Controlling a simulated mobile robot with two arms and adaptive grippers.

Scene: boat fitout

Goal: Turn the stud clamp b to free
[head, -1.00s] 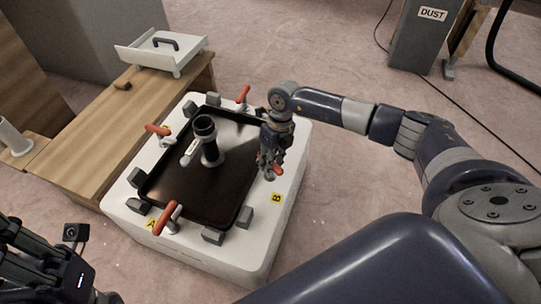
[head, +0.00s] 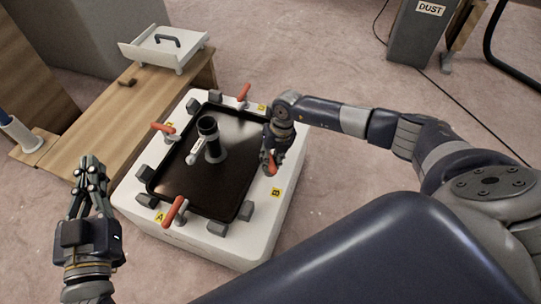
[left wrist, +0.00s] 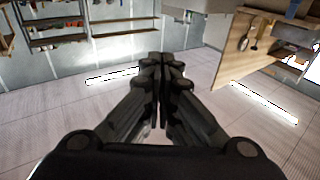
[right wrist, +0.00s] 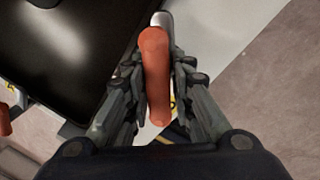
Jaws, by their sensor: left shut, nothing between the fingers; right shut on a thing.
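Stud clamp b has an orange-red handle (right wrist: 155,75), seen in the right wrist view between the fingers of my right gripper (right wrist: 157,80). In the head view the right gripper (head: 270,160) is shut on that handle, beside the yellow B label (head: 276,192) on the white block's right side; the fingers partly hide the clamp. My left gripper (head: 90,172) is raised left of the block, its fingers together and empty; they also meet in the left wrist view (left wrist: 160,75).
A black tray (head: 190,185) with a dark upright tube (head: 210,135) sits on the white block (head: 250,250). Other red-handled clamps stand at its edges, one by label A (head: 160,217). A wooden bench (head: 110,125) with a white tray (head: 150,52) is behind left.

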